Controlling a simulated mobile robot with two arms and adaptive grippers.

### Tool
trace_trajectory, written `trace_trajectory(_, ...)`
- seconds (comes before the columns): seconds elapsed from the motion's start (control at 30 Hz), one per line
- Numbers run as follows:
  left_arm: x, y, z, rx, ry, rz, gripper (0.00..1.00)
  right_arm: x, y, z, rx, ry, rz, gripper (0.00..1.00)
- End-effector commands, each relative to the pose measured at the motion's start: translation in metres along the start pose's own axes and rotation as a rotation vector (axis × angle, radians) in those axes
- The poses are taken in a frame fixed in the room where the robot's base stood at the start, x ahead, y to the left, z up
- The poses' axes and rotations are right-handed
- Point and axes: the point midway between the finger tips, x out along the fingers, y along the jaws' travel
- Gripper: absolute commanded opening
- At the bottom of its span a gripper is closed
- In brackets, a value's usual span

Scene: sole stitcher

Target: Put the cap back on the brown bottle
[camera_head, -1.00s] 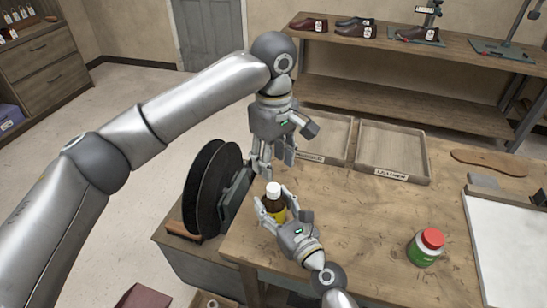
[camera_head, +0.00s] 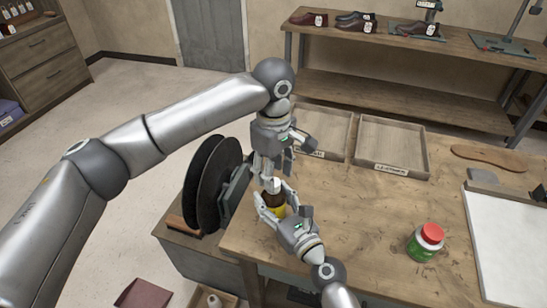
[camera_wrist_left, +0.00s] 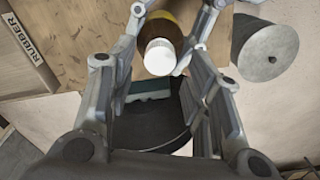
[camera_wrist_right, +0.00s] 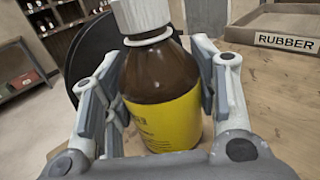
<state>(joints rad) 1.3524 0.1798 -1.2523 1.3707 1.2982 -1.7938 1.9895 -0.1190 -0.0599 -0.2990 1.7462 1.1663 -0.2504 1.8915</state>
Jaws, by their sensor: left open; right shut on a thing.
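The brown bottle (camera_head: 274,199) with a yellow label stands upright near the left edge of the workbench. A white cap (camera_wrist_right: 145,16) sits on its neck, above a white ring; I cannot tell whether it is screwed down. My right gripper (camera_head: 273,211) is shut on the bottle's body, with a finger on each side in the right wrist view (camera_wrist_right: 160,95). My left gripper (camera_head: 267,176) is open just above the bottle. In the left wrist view the cap (camera_wrist_left: 160,56) lies between its spread fingers, apparently not gripped.
Black discs (camera_head: 212,185) of a machine stand close to the left of the bottle. Two wooden trays (camera_head: 391,148) lie behind. A green jar with a red lid (camera_head: 426,243) and a white board (camera_head: 505,240) are at right. The bench middle is clear.

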Motion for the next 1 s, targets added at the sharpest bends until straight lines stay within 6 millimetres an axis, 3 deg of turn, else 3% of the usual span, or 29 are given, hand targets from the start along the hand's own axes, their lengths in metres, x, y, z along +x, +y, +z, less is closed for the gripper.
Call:
trace_trajectory(0.2,0.023,0.0,-0.001,-0.001,0.0,0.0,0.45,0.0,0.0,-0.001,0.0,0.001,0.0,0.0)
trace_trajectory(0.57,0.028,0.0,0.0,0.0,0.0,0.0,0.45,0.0,0.0,-0.001,0.0,0.001,0.0,0.0)
trace_trajectory(0.9,0.028,0.0,0.0,0.0,0.0,0.0,0.03,0.0,0.0,-0.001,0.0,0.001,0.0,0.0)
trace_trajectory(1.0,0.028,0.0,0.0,0.0,0.0,0.0,0.0,0.0,0.0,-0.001,0.0,0.001,0.0,0.0)
